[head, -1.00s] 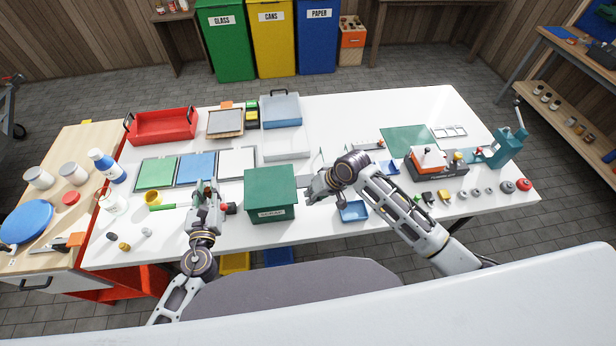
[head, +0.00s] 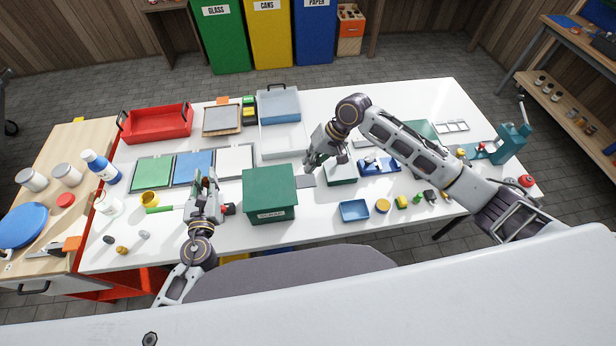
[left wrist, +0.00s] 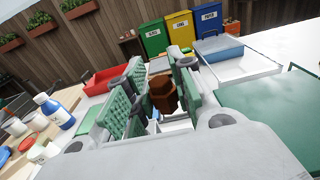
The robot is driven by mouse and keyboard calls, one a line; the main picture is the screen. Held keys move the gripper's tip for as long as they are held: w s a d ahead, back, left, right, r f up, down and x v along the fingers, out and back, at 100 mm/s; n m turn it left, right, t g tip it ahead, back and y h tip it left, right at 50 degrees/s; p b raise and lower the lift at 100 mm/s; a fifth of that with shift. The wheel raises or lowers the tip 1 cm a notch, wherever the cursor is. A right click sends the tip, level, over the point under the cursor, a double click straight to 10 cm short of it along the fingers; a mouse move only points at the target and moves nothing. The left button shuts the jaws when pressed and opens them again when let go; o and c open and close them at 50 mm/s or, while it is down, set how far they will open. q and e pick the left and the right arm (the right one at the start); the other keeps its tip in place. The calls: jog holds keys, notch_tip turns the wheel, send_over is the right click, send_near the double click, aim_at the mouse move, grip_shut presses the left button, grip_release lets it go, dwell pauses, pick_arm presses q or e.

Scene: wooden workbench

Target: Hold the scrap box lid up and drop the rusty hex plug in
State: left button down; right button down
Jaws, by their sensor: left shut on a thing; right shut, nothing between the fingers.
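The green scrap box (head: 269,208) stands at the front middle of the bench, a white label on its front. Its green lid (head: 269,182) lies shut on top, and fills the right of the left wrist view (left wrist: 275,115). My left gripper (head: 209,178) is left of the box, shut on the brown rusty hex plug (left wrist: 162,92), which sits between the fingers in the left wrist view. My right gripper (head: 311,166) is shut and empty, apart from the box, behind and to the right of its lid.
A blue tray (head: 354,210) and several small parts lie right of the box. Green, blue and white panels (head: 195,168) lie behind my left gripper.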

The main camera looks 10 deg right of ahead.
aim_at(310, 180)
pick_arm(q)
jog(key=shift+w, duration=0.15)
pick_arm(e)
jog(key=shift+w+d+r, duration=0.15)
jog(key=shift+w+r, duration=0.05)
jog(key=shift+r, duration=0.15)
pick_arm(q)
jog(key=shift+f, duration=0.1)
pick_arm(e)
jog(key=shift+f, duration=0.15)
